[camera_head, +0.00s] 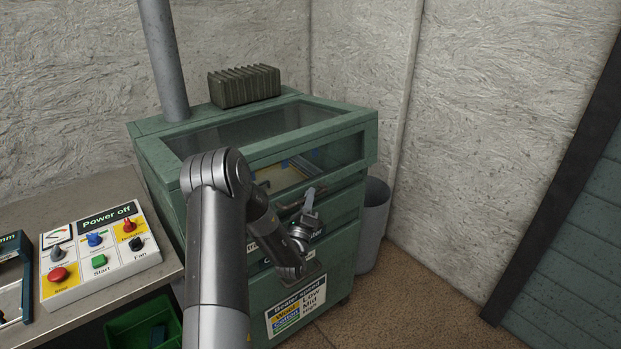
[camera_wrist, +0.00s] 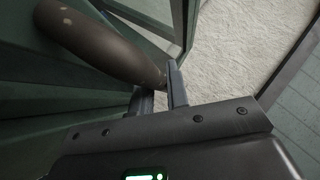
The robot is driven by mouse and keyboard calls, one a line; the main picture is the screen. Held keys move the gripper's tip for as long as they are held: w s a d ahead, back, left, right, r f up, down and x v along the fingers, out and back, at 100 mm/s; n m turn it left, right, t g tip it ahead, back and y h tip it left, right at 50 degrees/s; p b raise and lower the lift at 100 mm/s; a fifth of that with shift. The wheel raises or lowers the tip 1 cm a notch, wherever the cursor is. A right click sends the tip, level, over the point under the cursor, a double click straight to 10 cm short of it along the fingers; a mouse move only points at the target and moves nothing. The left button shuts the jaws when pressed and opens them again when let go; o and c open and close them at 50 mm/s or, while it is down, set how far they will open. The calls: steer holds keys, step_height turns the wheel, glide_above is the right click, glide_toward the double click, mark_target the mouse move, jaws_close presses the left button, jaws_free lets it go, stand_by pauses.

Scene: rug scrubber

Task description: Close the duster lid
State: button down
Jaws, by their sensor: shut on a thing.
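The green duster (camera_head: 345,225) stands against the wall corner. Its lid (camera_head: 353,118) has a green frame with clear panels on the top and front. The lid lies low over the body; I cannot tell whether a gap is left under it. A dark bar handle (camera_head: 288,207) runs along the duster's front below the clear panel. My gripper (camera_head: 309,200) is at the right part of this handle and is shut on it. In the wrist view, the brown round handle (camera_wrist: 105,45) runs in from upper left to my gripper fingers (camera_wrist: 160,90). My arm hides part of the front.
A ribbed dark green box (camera_head: 244,86) sits on top behind the lid, beside a grey pipe (camera_head: 164,60). A control panel (camera_head: 100,250) lies on the bench at left, above a green crate (camera_head: 150,325). A grey bin (camera_head: 372,225) stands right of the duster. Floor at right is clear.

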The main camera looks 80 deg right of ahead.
steer(key=f, duration=0.2)
steer(key=d+f, duration=0.1)
steer(key=f, duration=0.1)
steer(key=w+f, duration=0.1)
steer(key=f, duration=0.1)
steer(key=shift+w+d, duration=0.1)
steer(key=shift+d, duration=0.1)
steer(key=shift+w+f, duration=0.15)
steer(key=shift+f, duration=0.5)
steer(key=c, duration=1.4)
jaws_free()
steer(key=shift+w, duration=0.1)
steer(key=v, duration=1)
steer(key=shift+a, duration=0.25)
steer(key=shift+f, duration=0.1)
